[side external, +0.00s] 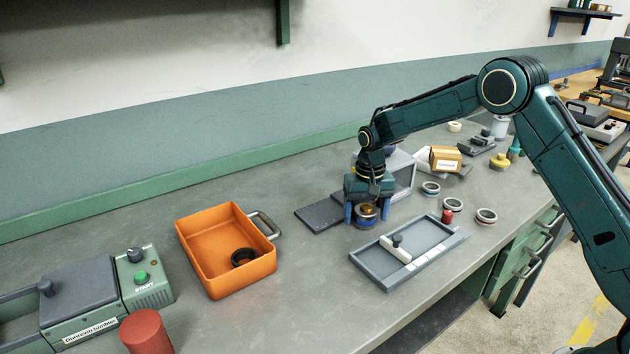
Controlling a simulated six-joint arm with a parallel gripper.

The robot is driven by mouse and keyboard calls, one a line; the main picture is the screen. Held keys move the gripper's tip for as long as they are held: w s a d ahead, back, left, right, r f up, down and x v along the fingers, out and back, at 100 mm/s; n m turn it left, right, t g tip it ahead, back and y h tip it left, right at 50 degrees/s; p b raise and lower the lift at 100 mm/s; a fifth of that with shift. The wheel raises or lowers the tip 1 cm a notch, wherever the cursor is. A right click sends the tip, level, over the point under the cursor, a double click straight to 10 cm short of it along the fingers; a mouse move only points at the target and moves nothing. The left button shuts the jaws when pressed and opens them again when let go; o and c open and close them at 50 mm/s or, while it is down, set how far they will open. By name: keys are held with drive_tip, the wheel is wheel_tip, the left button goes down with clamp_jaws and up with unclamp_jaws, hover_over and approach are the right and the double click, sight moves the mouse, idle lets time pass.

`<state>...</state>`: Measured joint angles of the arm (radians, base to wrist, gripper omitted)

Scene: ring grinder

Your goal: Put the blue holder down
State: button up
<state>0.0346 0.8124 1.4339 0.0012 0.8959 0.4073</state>
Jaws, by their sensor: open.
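The blue holder (366,222) is low on the grey bench, between the fingertips of my gripper (367,213). A brass-coloured part (368,210) shows at the top of the holder. My gripper points straight down with its two blue fingers apart, one on each side of the holder, and it is open. The holder looks upright and seems to rest on the bench. The fingers partly hide its sides, and I cannot tell whether they touch it.
A grey tray with a white slider (396,249) lies just in front. Several rings (486,216) and a red piece (447,216) stand to the right. A grey box (402,176) is close behind. An orange bin (222,284) holds a black ring (244,257). The bench between bin and tray is clear.

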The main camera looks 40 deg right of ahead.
sight(367, 207)
wheel_tip(367, 207, up, 11)
drive_tip(key=shift+r, duration=0.55)
idle(0.6)
